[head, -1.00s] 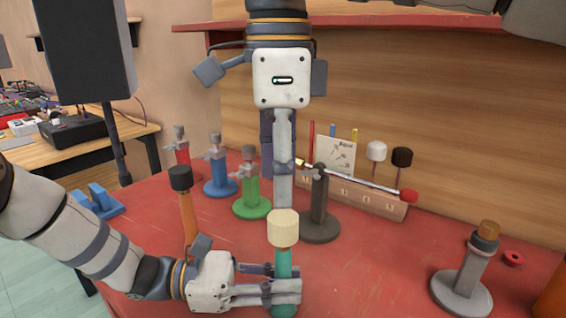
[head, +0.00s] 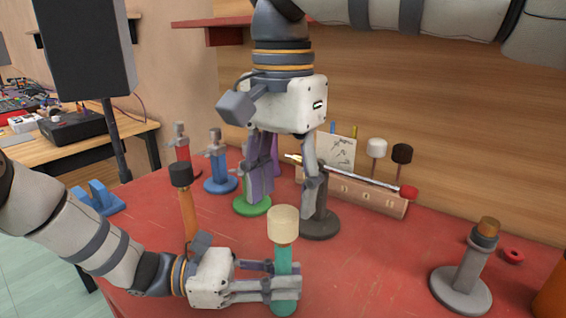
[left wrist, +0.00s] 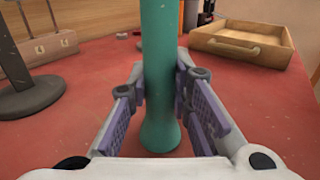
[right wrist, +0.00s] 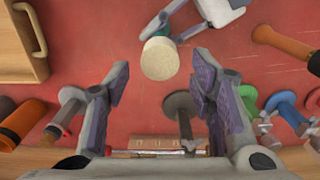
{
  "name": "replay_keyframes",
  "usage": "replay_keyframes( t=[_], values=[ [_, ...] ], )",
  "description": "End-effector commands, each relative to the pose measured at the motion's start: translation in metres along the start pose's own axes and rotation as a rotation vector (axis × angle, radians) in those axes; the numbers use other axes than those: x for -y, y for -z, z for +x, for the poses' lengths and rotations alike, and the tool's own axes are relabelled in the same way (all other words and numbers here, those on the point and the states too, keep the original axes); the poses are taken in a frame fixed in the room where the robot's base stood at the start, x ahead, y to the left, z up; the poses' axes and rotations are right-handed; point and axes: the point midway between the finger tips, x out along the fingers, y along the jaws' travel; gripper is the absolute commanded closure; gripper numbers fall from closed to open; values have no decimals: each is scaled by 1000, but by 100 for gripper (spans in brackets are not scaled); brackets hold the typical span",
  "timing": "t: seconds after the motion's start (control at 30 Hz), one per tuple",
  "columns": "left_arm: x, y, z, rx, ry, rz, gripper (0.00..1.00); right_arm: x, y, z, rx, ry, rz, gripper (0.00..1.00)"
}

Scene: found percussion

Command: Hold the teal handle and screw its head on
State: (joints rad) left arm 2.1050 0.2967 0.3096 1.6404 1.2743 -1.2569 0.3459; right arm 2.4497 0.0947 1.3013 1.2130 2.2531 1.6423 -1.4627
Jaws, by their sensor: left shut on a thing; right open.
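The teal handle (head: 284,262) stands upright at the front of the red table, with a cream cylindrical head (head: 283,225) sitting on its top. My left gripper (head: 272,283) is shut around the handle's lower part. The left wrist view shows the teal shaft (left wrist: 160,70) between both fingers. My right gripper (head: 287,185) is open and empty, above and behind the head. In the right wrist view the cream head (right wrist: 159,58) lies beyond the open fingertips (right wrist: 158,75). Whether the head is fully seated on the handle I cannot tell.
An orange handle with black head (head: 182,195) stands left of the teal one. Green (head: 252,206), blue (head: 219,178) and dark grey (head: 318,220) stands are behind. A wooden rack (head: 365,195) is at the back. A grey stand (head: 462,280) is at right. Table between is free.

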Motion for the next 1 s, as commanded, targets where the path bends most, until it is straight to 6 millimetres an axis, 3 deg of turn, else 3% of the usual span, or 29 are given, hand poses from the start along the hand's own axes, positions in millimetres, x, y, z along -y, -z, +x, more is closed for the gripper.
replay_keyframes(
  t=[0.1, 0.3, 0.63, 0.87, 1.0],
  values=[
    [0, 0, 0, 0, 0, 0, 100, -1, 0, 20, 2, -2, -1, 50],
    [0, 0, 0, 0, 0, 0, 100, 0, 0, 40, 0, 0, 0, 50],
    [0, 0, 0, 0, 0, 0, 100, 0, 0, 43, 0, 0, 1, 50],
    [0, 0, 0, 0, 0, 0, 100, 0, 0, 43, 0, 0, 1, 100],
    [0, 0, 0, 0, 0, 0, 100, 0, 0, 43, 0, 0, 45, 100]
  ],
)
